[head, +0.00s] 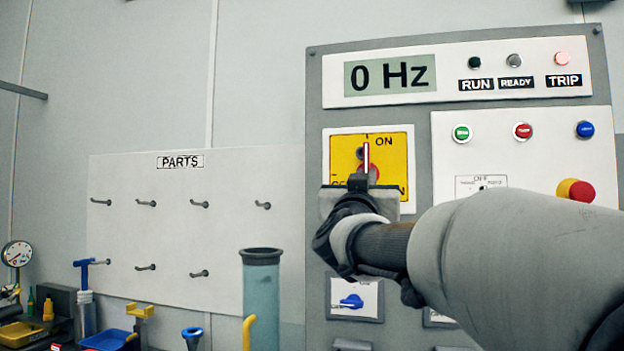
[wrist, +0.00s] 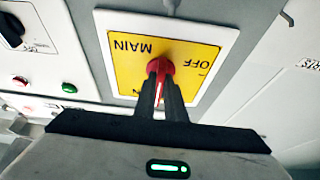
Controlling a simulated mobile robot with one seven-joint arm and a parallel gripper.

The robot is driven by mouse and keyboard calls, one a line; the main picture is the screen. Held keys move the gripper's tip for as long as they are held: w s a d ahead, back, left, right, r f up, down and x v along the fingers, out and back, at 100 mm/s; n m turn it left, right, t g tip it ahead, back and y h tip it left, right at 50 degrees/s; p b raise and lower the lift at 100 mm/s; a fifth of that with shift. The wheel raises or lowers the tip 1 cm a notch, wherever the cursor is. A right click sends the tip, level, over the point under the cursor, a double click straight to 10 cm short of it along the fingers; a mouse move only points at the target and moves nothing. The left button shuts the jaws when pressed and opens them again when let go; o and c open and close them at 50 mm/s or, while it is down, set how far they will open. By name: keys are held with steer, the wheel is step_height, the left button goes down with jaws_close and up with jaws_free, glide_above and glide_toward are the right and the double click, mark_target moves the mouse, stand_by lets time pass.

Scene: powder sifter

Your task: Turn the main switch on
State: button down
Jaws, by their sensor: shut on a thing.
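The main switch is a red rotary handle (head: 366,157) on a yellow plate (head: 397,158) in a white frame on the grey panel. In the head view the handle's white-striped pointer stands upright, toward the ON mark at the top of the plate. My gripper (head: 358,184) is in front of the plate's lower part and hides some of its lettering. In the wrist view, which is upside down, the two dark fingers of my gripper (wrist: 161,88) are closed on the red handle (wrist: 160,68). MAIN and OFF are readable on the yellow plate (wrist: 190,45).
The display (head: 390,75) reads 0 Hz. The TRIP lamp (head: 562,60) is pale pink; RUN is dark and READY grey. Push buttons and a red emergency stop (head: 580,191) are to the right. A blue knob (head: 351,301) sits below. A blue-grey cylinder (head: 262,300) stands left.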

steer(key=shift+r, duration=0.1)
steer(key=c, duration=2.1)
jaws_free()
steer(key=v, duration=0.7)
steer(key=shift+s, duration=0.3)
steer(key=shift+a, duration=0.1)
